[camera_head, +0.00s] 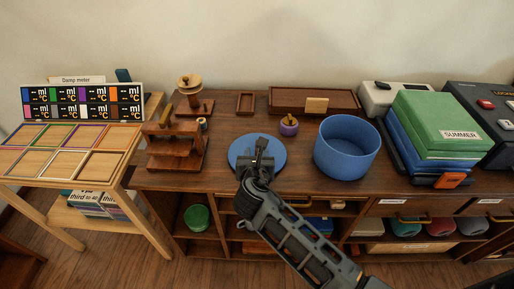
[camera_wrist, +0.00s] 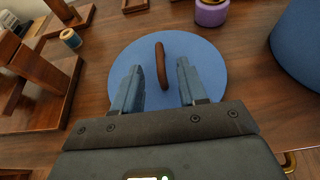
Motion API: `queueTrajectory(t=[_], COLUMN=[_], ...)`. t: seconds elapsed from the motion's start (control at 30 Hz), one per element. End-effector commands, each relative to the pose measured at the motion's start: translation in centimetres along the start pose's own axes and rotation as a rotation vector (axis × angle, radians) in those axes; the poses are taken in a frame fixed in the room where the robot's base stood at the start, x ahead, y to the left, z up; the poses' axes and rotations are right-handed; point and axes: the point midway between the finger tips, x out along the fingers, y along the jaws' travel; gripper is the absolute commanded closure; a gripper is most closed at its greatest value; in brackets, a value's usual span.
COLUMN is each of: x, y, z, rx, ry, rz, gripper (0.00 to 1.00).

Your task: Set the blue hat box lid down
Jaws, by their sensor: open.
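The blue hat box lid (camera_head: 275,148) is a flat round disc with a brown loop handle, lying on the wooden top of the cabinet. It also shows in the wrist view (camera_wrist: 208,62), where its handle (camera_wrist: 161,65) stands up between my fingers. My gripper (camera_wrist: 160,88) is open, with one finger on each side of the handle and a gap on both sides. In the head view my gripper (camera_head: 262,150) is over the lid and hides part of it. The open blue hat box (camera_head: 347,160) stands to the right of the lid, apart from it.
A small purple pot (camera_head: 289,126) stands just behind the lid. A wooden stand (camera_head: 175,150) is to the left, and a long wooden tray (camera_head: 290,101) lies at the back. Green and blue boxes (camera_head: 435,125) are stacked at the right. The cabinet's front edge is close to the lid.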

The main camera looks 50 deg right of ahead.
Motion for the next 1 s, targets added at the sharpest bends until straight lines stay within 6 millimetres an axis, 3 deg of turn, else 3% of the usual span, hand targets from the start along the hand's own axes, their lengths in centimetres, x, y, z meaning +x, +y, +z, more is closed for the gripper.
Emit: queueTrajectory(t=[0.1, 0.3, 0.7, 0.87, 1.0], x=[-2.5, -5.2, -6.2, -8.2, -12.4], y=[0.1, 0.1, -0.1, -1.0, -2.7], z=[-0.1, 0.0, -0.2, -3.0, -6.9], rx=[-0.001, -0.001, 0.009, 0.157, 0.469], ry=[0.0, -0.001, 0.004, 0.065, 0.198], rz=[0.004, 0.003, 0.006, 0.086, 0.211], gripper=[0.58, 0.58, 0.58, 0.58, 0.58])
